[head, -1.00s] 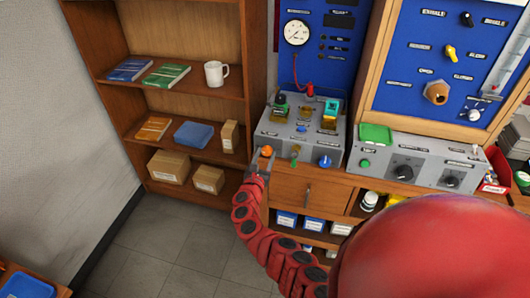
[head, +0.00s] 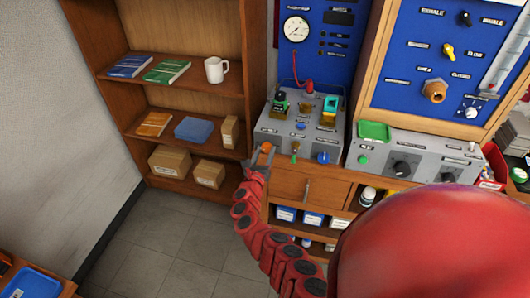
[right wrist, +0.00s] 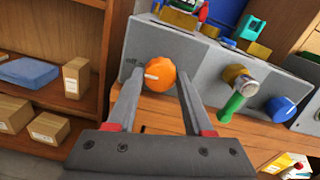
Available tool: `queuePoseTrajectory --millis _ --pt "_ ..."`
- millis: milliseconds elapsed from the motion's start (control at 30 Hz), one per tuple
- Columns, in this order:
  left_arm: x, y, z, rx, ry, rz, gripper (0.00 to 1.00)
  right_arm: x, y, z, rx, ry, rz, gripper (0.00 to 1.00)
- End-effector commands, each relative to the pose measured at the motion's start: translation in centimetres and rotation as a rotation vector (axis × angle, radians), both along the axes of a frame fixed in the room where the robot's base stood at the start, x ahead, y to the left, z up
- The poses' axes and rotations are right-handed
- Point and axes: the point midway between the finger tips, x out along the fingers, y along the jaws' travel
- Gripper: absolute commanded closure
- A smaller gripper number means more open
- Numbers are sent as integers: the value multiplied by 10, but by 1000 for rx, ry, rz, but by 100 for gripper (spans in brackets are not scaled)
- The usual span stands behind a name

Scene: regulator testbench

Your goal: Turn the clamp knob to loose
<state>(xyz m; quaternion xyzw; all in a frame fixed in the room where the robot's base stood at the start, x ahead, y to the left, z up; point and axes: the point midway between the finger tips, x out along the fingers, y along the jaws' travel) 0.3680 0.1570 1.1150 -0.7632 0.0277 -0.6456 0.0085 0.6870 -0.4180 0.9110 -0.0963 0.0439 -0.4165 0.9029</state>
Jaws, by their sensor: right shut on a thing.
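An orange round knob (head: 266,147) sits on the front of the grey bench unit, at its left end; the label beside it is too small to read, so I cannot confirm it is the clamp knob. In the right wrist view the orange knob (right wrist: 160,75) has a small white mark on its face. My right gripper (head: 261,156) is at the knob. In the right wrist view its fingers (right wrist: 160,88) lie on either side of the knob, shut on it. My left gripper is not in view.
Right of the orange knob, a brass valve with a green lever (right wrist: 235,100) and a blue knob (right wrist: 280,107) stick out from the same front. A wooden shelf (head: 185,95) with boxes stands to the left. Drawers (head: 300,188) lie below the unit.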

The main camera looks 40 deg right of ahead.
Motion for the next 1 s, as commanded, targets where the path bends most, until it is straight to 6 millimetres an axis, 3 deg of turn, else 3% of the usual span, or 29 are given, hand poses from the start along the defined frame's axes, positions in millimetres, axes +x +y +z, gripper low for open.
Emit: queuePoseTrajectory --millis 100,133,300,667,1000 --pt "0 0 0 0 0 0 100 -1 0 -2 2 3 0 100" --pt "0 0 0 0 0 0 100 -1 0 -2 2 3 0 45" --pt "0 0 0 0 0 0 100 0 0 -2 2 2 0 19" --pt "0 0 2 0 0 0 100 -1 2 0 1 0 2 19" --pt "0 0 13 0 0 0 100 -24 31 0 0 -1 7 19"
